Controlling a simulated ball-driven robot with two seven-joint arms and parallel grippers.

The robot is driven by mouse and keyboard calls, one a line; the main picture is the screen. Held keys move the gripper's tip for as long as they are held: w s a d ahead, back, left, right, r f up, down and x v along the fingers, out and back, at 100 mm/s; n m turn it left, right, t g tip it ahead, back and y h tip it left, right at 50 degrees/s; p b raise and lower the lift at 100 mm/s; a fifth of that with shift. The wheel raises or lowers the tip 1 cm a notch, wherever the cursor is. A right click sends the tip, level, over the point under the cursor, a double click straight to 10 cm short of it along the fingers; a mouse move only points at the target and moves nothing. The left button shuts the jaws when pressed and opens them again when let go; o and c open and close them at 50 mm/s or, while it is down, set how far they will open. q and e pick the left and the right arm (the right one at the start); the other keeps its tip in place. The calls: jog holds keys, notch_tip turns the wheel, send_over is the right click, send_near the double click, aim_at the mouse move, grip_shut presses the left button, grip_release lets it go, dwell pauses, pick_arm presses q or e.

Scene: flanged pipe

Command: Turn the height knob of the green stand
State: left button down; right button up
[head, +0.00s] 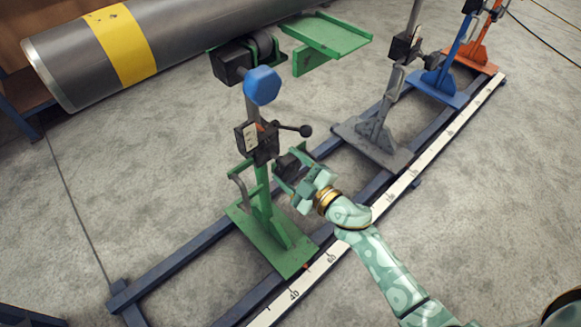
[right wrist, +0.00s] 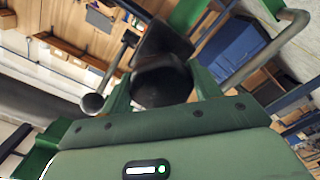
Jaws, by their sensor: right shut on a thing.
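The green stand (head: 266,225) stands on the dark rails in the middle of the head view. It has a black clamp block (head: 252,142) with a lever on its post and a blue hexagonal knob (head: 262,85) above. My right gripper (head: 289,172) is beside the post, below the clamp block, shut on a black knob. In the right wrist view the black knob (right wrist: 162,88) sits between the fingers. The fingers partly hide it, and its join to the stand is not clear. My left gripper is not in view.
A grey pipe with a yellow band (head: 122,45) lies at the upper left. Grey (head: 375,140), blue (head: 440,85) and orange (head: 478,55) stands are farther along the rails. A white scale strip (head: 440,145) runs along the near rail. The floor at left is clear.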

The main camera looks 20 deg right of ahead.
jog(key=n, duration=0.3)
jog(key=shift+n, duration=0.4)
jog(key=n, duration=0.2)
jog(key=shift+n, duration=0.4)
jog(key=shift+n+b, duration=0.4)
jog(key=shift+n, duration=1.3)
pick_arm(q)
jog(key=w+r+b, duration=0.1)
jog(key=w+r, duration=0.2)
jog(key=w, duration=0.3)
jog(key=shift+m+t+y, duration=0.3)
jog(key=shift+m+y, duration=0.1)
pick_arm(e)
jog(key=shift+s+r+n, duration=0.1)
jog(key=shift+n, duration=1.8)
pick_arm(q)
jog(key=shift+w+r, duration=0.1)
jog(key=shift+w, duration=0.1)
pick_arm(e)
jog(key=o, duration=1)
